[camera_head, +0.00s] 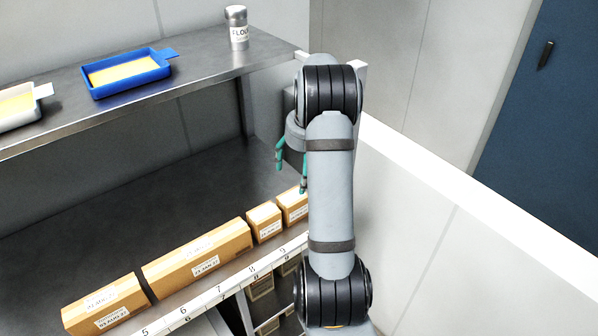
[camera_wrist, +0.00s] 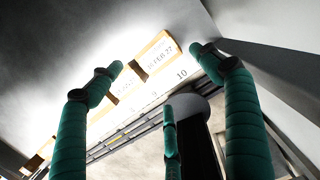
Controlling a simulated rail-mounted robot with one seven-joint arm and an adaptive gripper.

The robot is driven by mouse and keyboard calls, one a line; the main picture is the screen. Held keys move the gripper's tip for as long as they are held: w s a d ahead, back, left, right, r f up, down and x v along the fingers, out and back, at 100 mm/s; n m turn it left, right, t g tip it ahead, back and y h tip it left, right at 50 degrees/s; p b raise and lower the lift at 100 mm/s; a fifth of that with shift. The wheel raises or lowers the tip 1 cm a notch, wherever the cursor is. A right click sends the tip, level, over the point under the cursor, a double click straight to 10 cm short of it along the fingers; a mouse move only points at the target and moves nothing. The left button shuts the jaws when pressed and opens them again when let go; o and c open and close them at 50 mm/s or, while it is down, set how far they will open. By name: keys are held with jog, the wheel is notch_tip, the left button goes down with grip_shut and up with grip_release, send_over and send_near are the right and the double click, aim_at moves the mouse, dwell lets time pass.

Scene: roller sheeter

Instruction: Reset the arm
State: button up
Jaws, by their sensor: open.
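My gripper (camera_head: 291,170) hangs at the end of my grey arm, over the right end of the lower counter. Its teal fingers show partly behind the arm in the head view, above the small cardboard boxes (camera_head: 265,221). In the wrist view my gripper (camera_wrist: 160,75) has its teal fingers spread wide with nothing between them. Beyond the fingers, labelled boxes (camera_wrist: 151,52) and a numbered strip (camera_wrist: 158,92) show on the counter. The fingers look apart from the boxes, though the exact distance is hard to tell.
The upper shelf (camera_head: 200,70) holds a blue tray (camera_head: 128,74), a white tray (camera_head: 20,106) and a flour shaker (camera_head: 237,28). Longer boxes (camera_head: 197,254) line the counter's front edge. A pale wall (camera_head: 480,235) stands close on the arm's right. The counter behind the boxes is clear.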

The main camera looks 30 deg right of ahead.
aim_at(295, 197)
dwell(0.3)
jog(key=f, duration=0.4)
jog(key=w+f+p, duration=0.1)
jog(key=f, duration=0.3)
jog(key=w+f, duration=0.1)
jog(key=f, duration=0.3)
jog(key=shift+a+f, duration=0.25)
jog(key=shift+w+r, duration=0.1)
jog(key=shift+r, duration=1.9)
